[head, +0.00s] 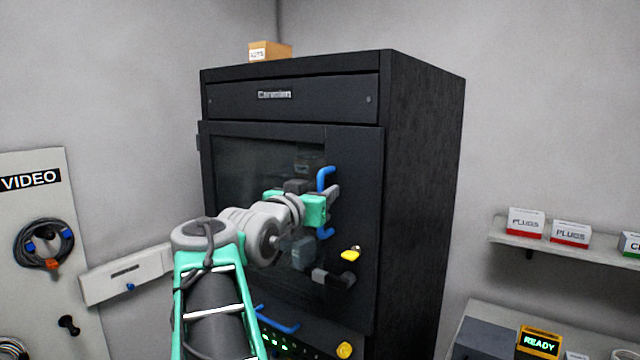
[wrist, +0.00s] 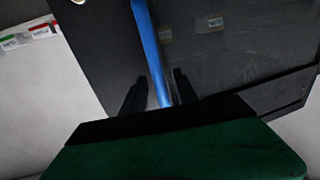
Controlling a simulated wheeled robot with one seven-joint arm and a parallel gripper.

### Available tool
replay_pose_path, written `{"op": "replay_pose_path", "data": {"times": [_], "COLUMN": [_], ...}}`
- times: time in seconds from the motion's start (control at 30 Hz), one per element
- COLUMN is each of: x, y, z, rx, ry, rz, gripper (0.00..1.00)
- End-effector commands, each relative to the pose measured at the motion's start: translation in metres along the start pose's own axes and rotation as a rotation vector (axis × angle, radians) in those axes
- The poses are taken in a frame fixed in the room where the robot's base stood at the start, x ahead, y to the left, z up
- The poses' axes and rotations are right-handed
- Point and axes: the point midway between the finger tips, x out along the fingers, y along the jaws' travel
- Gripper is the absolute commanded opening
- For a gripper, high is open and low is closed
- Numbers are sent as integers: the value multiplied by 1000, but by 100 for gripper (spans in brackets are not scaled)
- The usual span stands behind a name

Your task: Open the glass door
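The glass door (head: 262,165) is on the front of a black cabinet, with a dark frame and a dark pane. It looks shut, flush with the cabinet front. Its upright blue handle (head: 326,178) is on the right side of the door. My gripper (head: 332,204) is at the handle, partly covering its middle. In the wrist view, the blue handle (wrist: 148,45) runs between the two black fingers (wrist: 160,76). A narrow gap shows on each side of the bar, so the gripper looks open around it.
A yellow knob (head: 351,254) and a black latch-like part (head: 334,279) sit below the handle. A second blue handle (head: 277,321) is lower down. A shelf (head: 570,252) with boxes is at right; a cable board (head: 38,290) is at left.

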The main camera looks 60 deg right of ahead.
Motion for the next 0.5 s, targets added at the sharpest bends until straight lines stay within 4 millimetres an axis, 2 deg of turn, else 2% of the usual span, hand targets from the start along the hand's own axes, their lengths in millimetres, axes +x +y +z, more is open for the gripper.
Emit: {"op": "replay_pose_path", "data": {"times": [0.27,0.5], "x": [4,4], "y": [0,-1], "z": [1,1], "rx": [1,1], "ry": [0,-1], "rz": [-2,-2], "gripper": [36,17]}}
